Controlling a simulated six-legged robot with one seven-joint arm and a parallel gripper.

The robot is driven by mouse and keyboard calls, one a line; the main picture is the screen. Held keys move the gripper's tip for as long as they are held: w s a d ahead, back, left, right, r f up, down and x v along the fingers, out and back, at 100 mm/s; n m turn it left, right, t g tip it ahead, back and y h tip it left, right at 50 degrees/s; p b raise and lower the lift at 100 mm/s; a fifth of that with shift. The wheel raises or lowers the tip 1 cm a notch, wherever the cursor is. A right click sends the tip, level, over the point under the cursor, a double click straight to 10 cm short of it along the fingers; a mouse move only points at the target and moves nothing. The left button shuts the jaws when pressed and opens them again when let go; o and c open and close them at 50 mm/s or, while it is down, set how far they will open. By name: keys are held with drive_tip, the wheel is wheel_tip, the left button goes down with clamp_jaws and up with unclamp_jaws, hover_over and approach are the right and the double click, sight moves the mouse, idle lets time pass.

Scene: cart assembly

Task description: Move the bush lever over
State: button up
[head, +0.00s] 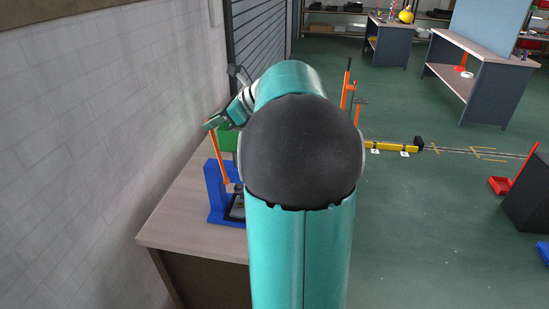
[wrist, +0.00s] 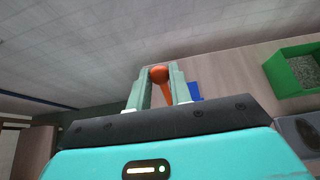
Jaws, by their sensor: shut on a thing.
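The bush lever is an orange bar (head: 219,158) rising from a blue press frame (head: 217,195) on the wooden bench at left in the head view. It leans, with its top to the left. My gripper (head: 213,124) is at the lever's upper end. In the wrist view my gripper (wrist: 159,76) has the lever's round orange knob (wrist: 159,74) between its two fingertips and is shut on it. A bit of the blue frame (wrist: 195,91) shows behind the right finger. My arm hides part of the press in the head view.
A white wall stands close on the left of the bench (head: 180,222). A green bin (wrist: 296,68) sits on the bench near the press. Beyond my arm are orange uprights (head: 346,90) and a yellow bar (head: 391,148). Green floor at right is mostly open.

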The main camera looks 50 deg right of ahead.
drive_tip(key=shift+s+d, duration=0.45)
drive_tip(key=shift+s, duration=0.4)
drive_tip(key=shift+s+d, duration=0.4)
drive_tip(key=shift+s, duration=0.4)
drive_tip(key=shift+s+d, duration=0.45)
drive_tip(key=shift+s, duration=0.4)
drive_tip(key=shift+s+d+f, duration=0.3)
drive_tip(key=shift+s+d, duration=0.1)
drive_tip(key=shift+s, duration=0.4)
drive_tip(key=shift+s+d+f, duration=0.25)
drive_tip(key=shift+s+d, duration=0.2)
drive_tip(key=shift+s, duration=0.4)
drive_tip(key=shift+s+d+f, duration=0.3)
drive_tip(key=shift+s+d, duration=0.1)
drive_tip(key=shift+s, duration=0.4)
drive_tip(key=shift+s, duration=0.1)
drive_tip(key=shift+s+d+f, duration=0.4)
drive_tip(key=shift+s+f, duration=0.1)
drive_tip(key=shift+s, duration=0.2)
drive_tip(key=shift+s+d+f, duration=0.35)
drive_tip(key=shift+s+f, duration=0.2)
drive_tip(key=shift+s, duration=0.1)
drive_tip(key=shift+s+d+f, duration=0.4)
drive_tip(key=shift+s+f, duration=0.1)
drive_tip(key=shift+s, duration=0.2)
